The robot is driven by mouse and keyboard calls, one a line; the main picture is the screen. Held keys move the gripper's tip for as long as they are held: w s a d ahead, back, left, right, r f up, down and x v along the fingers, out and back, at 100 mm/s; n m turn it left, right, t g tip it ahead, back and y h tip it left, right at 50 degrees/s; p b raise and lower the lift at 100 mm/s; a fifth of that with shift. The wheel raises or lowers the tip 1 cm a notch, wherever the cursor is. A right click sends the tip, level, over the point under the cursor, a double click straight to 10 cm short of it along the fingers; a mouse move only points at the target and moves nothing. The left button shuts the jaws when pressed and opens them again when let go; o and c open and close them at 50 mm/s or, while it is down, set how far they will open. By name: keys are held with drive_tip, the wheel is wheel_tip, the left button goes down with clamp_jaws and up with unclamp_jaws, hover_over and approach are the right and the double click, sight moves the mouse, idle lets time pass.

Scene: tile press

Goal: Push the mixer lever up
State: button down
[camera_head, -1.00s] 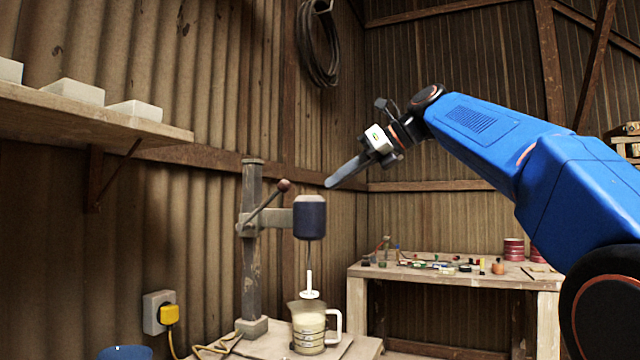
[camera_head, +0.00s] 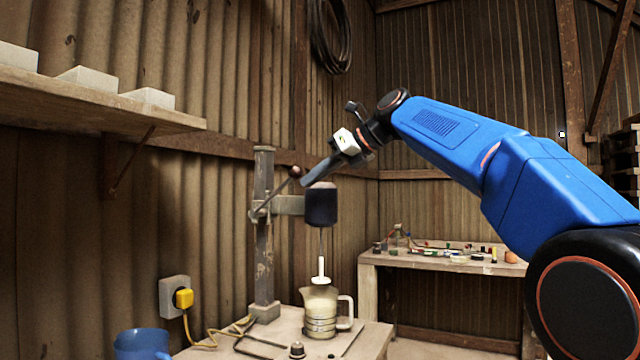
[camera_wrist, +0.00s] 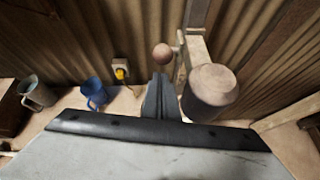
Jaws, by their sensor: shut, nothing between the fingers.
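The mixer stands on the front table, with a dark motor head (camera_head: 321,204) on a rusty upright post (camera_head: 263,230). Its lever (camera_head: 277,192) slants up to the right and ends in a round brown knob (camera_head: 295,171). My gripper (camera_head: 306,182) is shut and empty, its tips beside the knob and just above the motor head. In the wrist view the knob (camera_wrist: 163,54) sits just beyond my fingertips (camera_wrist: 158,80), with the motor head (camera_wrist: 211,92) to their right. I cannot tell whether the tips touch the knob.
A blue mug (camera_head: 142,344) is at the lower left, near a yellow plug (camera_head: 184,298) on the wall. A shelf (camera_head: 100,107) with pale blocks is at upper left. A cluttered workbench (camera_head: 440,263) stands behind.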

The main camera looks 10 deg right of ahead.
drive_tip(key=shift+w+a+r, duration=0.2)
drive_tip(key=shift+r, duration=0.1)
drive_tip(key=shift+r, duration=0.1)
